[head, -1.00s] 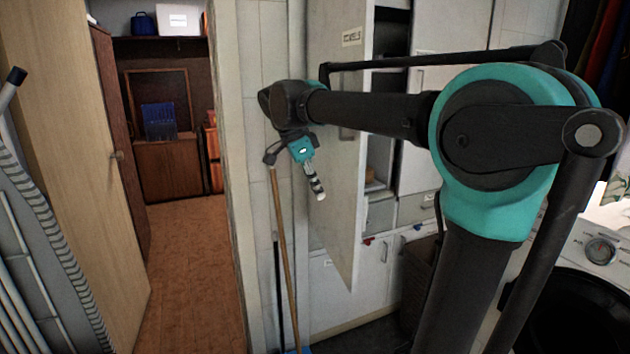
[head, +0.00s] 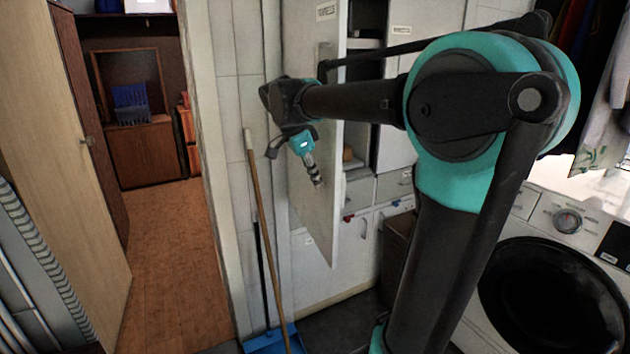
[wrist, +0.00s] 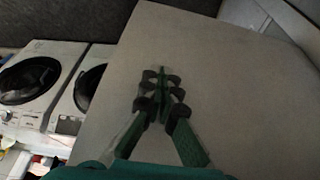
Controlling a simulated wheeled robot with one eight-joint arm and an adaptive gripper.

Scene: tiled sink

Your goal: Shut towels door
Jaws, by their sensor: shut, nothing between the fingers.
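The towels door (head: 312,215) is a tall pale cabinet door standing open, with a small label near its top and a handle. Its broad face is turned toward my gripper, and shelves show past its free edge. My gripper (head: 318,184) is in front of this face at about mid-height, fingers pointing down. In the wrist view the fingers (wrist: 160,80) are shut and empty, with the pale door panel (wrist: 230,90) filling the view behind them. I cannot tell whether the fingertips touch the door. My arm hides part of the cabinet.
A broom (head: 262,220) and a blue dustpan (head: 270,340) stand by the wall left of the door. Drawers and lower cabinet doors (head: 362,240) are behind it. A washing machine (head: 560,220) is at right. A doorway with orange-brown floor (head: 170,260) opens at left.

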